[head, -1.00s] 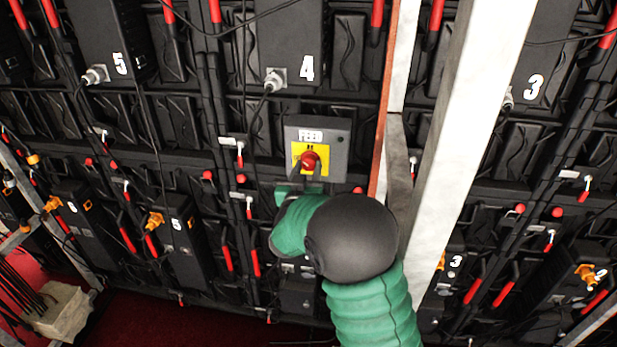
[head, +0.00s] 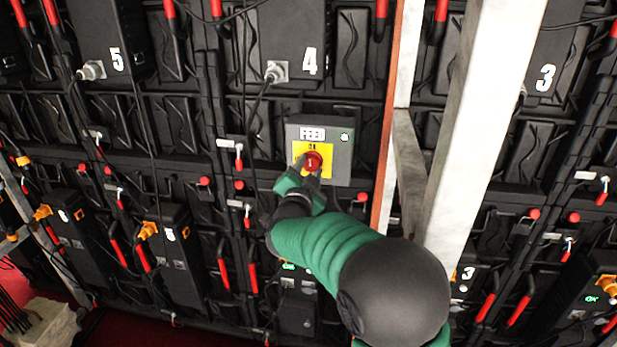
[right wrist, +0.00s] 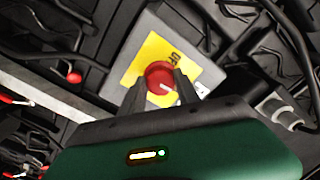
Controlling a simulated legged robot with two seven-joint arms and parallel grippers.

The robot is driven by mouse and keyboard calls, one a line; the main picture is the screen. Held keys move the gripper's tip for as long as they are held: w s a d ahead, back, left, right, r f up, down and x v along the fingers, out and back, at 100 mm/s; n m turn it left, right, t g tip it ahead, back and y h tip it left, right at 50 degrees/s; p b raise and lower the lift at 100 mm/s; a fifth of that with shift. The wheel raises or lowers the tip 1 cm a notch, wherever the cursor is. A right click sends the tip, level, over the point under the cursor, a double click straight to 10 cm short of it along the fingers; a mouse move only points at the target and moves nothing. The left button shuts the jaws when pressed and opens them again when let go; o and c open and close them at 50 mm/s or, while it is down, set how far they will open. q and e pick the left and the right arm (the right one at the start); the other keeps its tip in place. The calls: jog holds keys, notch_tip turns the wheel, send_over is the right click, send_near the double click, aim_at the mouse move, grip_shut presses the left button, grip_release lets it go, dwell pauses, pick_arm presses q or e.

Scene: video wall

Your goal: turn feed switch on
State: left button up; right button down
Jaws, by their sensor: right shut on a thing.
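The feed switch is a red rotary knob (head: 313,161) on a yellow plate (head: 326,172), on a grey box labelled FEED (head: 342,150) fixed to the wall. My right gripper (head: 306,170) reaches it from below and is shut on the red knob. In the right wrist view my right gripper's two dark fingers (right wrist: 160,86) stand on either side of the knob (right wrist: 159,72), and a short white mark shows on its face. A small whitish round spot (head: 344,137) shows at the box's upper right. My left gripper is not in view.
A pale upright beam (head: 480,120) stands just right of the box. Black wall panels with red handles surround it, and cables hang from a connector (head: 276,72) above. Green lit displays show on a lower unit (head: 288,267) and at the lower right (head: 591,298).

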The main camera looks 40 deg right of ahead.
jog(key=shift+s+f+m, duration=0.1)
jog(key=shift+m, duration=0.3)
jog(key=c, duration=1.3)
grip_release()
jog(key=o, duration=0.4)
jog(key=shift+s, duration=0.15)
jog(key=shift+a, duration=0.25)
jog(key=v, duration=1.6)
jog(key=shift+s+a, duration=0.1)
jog(key=shift+a, duration=0.1)
